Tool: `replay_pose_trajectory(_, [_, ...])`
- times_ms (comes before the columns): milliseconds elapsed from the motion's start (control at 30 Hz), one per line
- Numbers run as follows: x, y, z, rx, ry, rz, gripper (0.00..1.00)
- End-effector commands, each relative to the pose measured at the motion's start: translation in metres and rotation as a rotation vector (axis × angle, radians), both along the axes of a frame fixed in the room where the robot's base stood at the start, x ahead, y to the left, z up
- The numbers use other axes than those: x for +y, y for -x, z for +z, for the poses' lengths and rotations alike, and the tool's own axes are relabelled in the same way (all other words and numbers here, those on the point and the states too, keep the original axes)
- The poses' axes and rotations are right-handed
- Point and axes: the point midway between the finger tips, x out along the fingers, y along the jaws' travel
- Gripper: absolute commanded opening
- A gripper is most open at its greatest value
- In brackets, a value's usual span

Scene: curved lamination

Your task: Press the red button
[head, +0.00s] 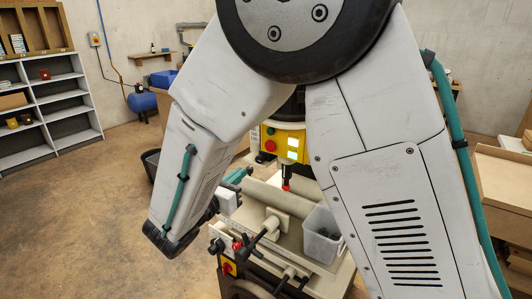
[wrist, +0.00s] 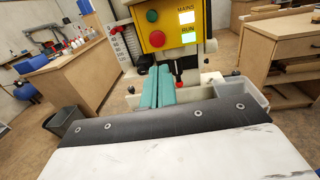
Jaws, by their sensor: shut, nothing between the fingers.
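The red button (head: 270,145) is on the yellow control panel (head: 289,144) of a machine, just below a green button (head: 270,131). In the wrist view the red button (wrist: 157,39) is fully visible, with the green button (wrist: 152,15) above it. My gripper (wrist: 159,69) has teal fingers, closed together and empty, pointing at the machine. Their tips show just below the red button in that view, and I see no contact. In the head view my gripper (head: 242,174) shows small, left of and below the panel.
Lit MAINS (wrist: 186,17) and RUN (wrist: 188,38) windows sit right of the buttons. A grey bin (head: 322,233) stands on the machine bed. Shelves (head: 45,105) stand at left; the floor there is clear.

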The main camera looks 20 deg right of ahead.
Motion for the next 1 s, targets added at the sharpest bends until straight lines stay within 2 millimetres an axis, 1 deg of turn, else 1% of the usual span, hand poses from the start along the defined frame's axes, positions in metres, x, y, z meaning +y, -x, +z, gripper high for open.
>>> replay_pose_trajectory(267, [-0.001, 0.000, 0.000, -0.001, -0.001, -0.001, 0.00])
replay_pose_trajectory(367, [-0.004, -0.003, 0.000, 0.000, -0.001, -0.002, 0.00])
replay_pose_trajectory(433, [-0.009, -0.007, 0.000, 0.000, -0.001, -0.005, 0.00])
replay_pose_trajectory(567, [-0.027, -0.020, 0.000, -0.001, -0.002, -0.007, 0.00])
replay_pose_trajectory(800, [-0.067, -0.054, 0.001, 0.000, -0.002, -0.007, 0.00])
replay_pose_trajectory(1000, [-0.093, -0.077, 0.002, -0.001, -0.002, -0.005, 0.00])
